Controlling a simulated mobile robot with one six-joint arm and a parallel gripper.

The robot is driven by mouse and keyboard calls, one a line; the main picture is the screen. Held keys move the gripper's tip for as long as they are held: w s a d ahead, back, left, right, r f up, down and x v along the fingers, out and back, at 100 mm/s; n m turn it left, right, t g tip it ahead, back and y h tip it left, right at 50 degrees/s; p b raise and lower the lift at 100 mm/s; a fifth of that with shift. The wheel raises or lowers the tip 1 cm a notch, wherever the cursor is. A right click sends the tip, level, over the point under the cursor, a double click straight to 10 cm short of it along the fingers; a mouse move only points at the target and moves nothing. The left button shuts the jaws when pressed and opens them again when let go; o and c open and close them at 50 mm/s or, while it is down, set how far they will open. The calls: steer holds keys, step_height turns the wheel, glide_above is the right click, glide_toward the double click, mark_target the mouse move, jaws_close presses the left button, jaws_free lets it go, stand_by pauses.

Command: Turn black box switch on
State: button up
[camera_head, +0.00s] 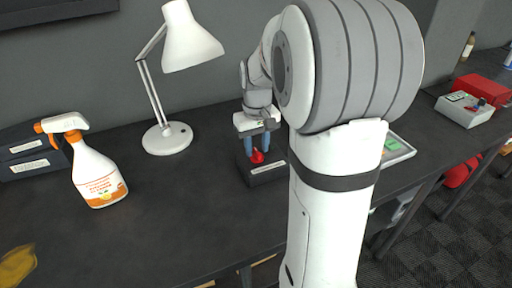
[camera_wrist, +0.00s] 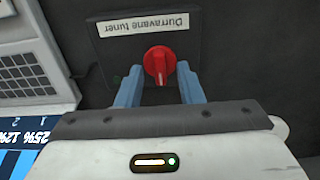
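The black box (camera_head: 266,173) stands on the dark table in the middle of the head view, partly hidden behind my arm. It carries a red knob switch (camera_head: 257,156) and a white label. In the wrist view the black box (camera_wrist: 203,42) has a label reading "Durravane tuner", upside down. Its red knob (camera_wrist: 159,62) has a pale pointer line. My gripper (camera_wrist: 160,88) is open, its two blue fingers on either side of the knob, with gaps visible between them and it. In the head view my gripper (camera_head: 262,143) is above the box, pointing down.
A white desk lamp (camera_head: 167,138) and an orange-and-white spray bottle (camera_head: 98,178) stand to the left. Dark labelled boxes (camera_head: 30,160) are at the far left. A white-and-red device (camera_head: 466,108) is at the far right. A grey vented device (camera_wrist: 38,50) lies beside the box in the wrist view.

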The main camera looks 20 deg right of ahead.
steer(key=shift+f, duration=0.45)
steer(key=shift+c, duration=0.4)
jaws_close()
